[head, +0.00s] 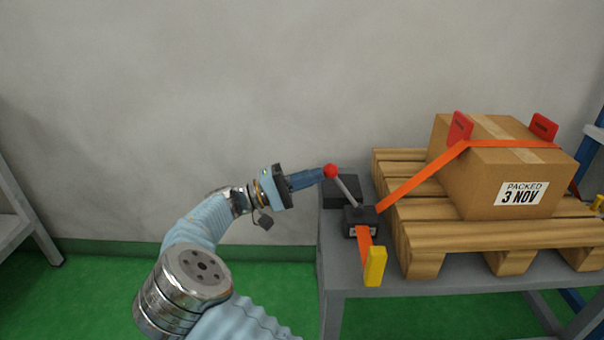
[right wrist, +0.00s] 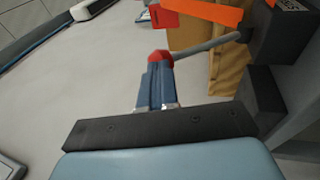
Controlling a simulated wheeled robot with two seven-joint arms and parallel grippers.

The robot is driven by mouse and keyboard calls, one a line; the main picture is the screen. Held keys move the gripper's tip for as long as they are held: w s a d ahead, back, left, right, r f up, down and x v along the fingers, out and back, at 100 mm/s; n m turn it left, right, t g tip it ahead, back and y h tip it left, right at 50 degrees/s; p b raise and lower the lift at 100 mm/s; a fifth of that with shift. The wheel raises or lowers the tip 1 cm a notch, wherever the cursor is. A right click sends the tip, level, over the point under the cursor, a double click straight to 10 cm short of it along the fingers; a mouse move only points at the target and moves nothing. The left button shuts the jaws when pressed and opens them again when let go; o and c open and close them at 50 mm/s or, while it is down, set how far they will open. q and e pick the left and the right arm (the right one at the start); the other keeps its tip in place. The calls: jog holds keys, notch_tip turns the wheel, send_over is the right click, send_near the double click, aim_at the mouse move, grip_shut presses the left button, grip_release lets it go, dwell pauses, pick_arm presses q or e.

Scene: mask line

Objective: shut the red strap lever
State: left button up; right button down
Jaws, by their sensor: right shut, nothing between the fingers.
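The strap lever is a grey rod (head: 346,187) with a red ball knob (head: 331,171), rising up and to the left from a black ratchet block (head: 362,217) on the grey table. My right gripper (head: 322,174) is shut and empty, its fingertips at the left side of the red knob. In the right wrist view the closed blue fingers (right wrist: 157,85) point at the red knob (right wrist: 160,56), which appears to touch their tips. The grey rod (right wrist: 208,45) runs right from it to the black block (right wrist: 275,40). My left gripper is not in view.
An orange strap (head: 412,183) runs from the block over a cardboard box (head: 460,185) on a wooden pallet (head: 490,236). Red corner guards (head: 460,127) sit under the strap.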

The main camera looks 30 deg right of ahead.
aim_at(337, 171)
jog(key=s+d+r+y+p, duration=0.1)
jog(key=p, duration=0.1)
jog(key=s+d+r+t+y+p, duration=0.1)
jog(key=d+r+y+p, duration=0.1)
jog(key=s+d+r+m+t+y+p, duration=0.1)
jog(key=y+p, duration=0.1)
jog(key=shift+d+r, duration=0.4)
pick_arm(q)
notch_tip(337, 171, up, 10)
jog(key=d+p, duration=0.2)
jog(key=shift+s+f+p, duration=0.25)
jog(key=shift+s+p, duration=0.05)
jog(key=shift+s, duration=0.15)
pick_arm(e)
jog(key=shift+s+d+r+t+y, duration=0.15)
jog(key=shift+s+d+t+y, duration=0.25)
jog(key=shift+d+y, duration=0.3)
jog(key=shift+s+d+r+t+y, duration=0.1)
jog(key=shift+s+d+t+y, duration=0.1)
jog(key=shift+s+d+y, duration=0.45)
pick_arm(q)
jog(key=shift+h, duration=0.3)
pick_arm(e)
jog(key=shift+d, duration=0.15)
